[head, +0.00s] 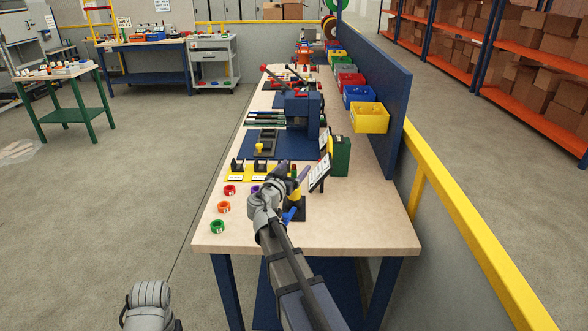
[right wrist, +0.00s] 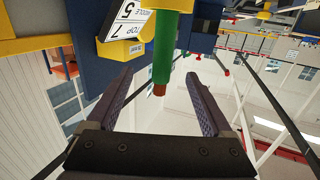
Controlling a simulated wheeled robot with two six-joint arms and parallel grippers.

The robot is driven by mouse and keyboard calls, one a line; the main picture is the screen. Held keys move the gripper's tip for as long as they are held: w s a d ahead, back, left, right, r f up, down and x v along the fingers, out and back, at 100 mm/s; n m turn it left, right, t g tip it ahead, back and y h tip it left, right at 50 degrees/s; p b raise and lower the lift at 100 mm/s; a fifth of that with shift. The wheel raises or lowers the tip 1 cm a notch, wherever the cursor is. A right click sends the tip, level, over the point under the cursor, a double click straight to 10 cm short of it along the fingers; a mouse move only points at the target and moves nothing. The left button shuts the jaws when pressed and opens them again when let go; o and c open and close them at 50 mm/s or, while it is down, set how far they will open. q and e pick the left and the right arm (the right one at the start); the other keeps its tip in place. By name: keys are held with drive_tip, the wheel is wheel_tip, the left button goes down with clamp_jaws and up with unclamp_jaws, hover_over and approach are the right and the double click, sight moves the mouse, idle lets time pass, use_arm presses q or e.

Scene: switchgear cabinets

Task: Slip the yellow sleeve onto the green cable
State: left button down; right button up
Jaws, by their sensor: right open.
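The green cable (right wrist: 162,50) shows in the right wrist view with its bare copper end (right wrist: 159,89) toward my gripper. A yellow band that looks like the yellow sleeve (right wrist: 168,4) is around the cable at the top edge of that view; it also shows in the head view (head: 296,195), partly hidden. My right gripper (right wrist: 159,76) is open. The copper end lies between its two fingers in the picture, with gaps on both sides. In the head view my right gripper (head: 299,178) is over the near part of the bench. My left gripper is out of the picture.
On the bench (head: 335,231) lie a red ring (head: 229,190), an orange ring (head: 224,207), a green ring (head: 217,226) and a purple ring. A label board (head: 320,173) and a green box (head: 341,156) stand close right of my gripper. The bench's near right corner is clear.

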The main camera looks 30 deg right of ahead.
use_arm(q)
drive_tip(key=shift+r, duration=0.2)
use_arm(e)
drive_tip(key=v, duration=0.7)
drive_tip(key=shift+s+a, duration=0.2)
drive_tip(key=shift+a, duration=0.15)
drive_tip(key=shift+f, duration=0.1)
idle(0.3)
